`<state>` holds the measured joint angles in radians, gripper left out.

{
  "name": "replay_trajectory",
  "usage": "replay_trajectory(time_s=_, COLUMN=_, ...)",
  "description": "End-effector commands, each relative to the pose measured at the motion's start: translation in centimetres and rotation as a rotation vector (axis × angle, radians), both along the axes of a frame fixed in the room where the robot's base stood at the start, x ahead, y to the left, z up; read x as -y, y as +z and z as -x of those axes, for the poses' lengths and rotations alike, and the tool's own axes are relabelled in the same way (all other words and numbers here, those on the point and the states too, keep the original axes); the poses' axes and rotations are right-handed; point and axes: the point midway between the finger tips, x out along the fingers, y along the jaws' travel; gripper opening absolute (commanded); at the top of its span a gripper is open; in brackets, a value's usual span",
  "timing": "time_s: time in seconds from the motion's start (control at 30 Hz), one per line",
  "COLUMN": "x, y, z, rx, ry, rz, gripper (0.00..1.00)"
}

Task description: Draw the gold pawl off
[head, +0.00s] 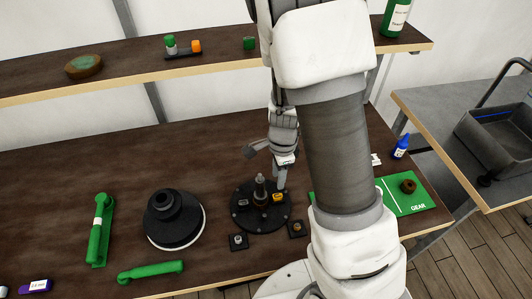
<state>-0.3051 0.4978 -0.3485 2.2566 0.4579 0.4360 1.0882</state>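The gold pawl (278,197) is a small yellow-gold piece on the right part of a round black base plate (246,217). A grey upright spindle (259,188) stands at the middle of the plate, just left of the pawl. My gripper (281,183) points down just above and beside the pawl. Its fingers are small here and partly merge with what is behind them, so I cannot tell whether they touch the pawl or are apart.
A black stepped drum (173,218) and green handled parts (99,230) lie left. Small black blocks (238,241) sit before the plate. A green mat (416,200) holds a brown ring (408,186), with a blue bottle (401,147) behind. A shelf (120,68) spans the back.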

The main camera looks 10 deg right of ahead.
Motion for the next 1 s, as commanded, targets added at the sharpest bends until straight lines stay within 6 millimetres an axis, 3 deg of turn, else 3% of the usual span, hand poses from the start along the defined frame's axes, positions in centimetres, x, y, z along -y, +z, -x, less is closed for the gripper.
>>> replay_trajectory(time_s=0.47, x=0.5, y=-3.6, z=0.1, rx=-0.018, ry=-0.064, rz=0.024, gripper=0.4)
replay_trajectory(time_s=0.93, x=0.5, y=-10.4, z=0.1, rx=-0.018, ry=-0.062, rz=0.024, gripper=0.4)
replay_trajectory(time_s=1.0, x=0.5, y=-9.3, z=0.1, rx=-0.017, ry=-0.062, rz=0.024, gripper=0.27)
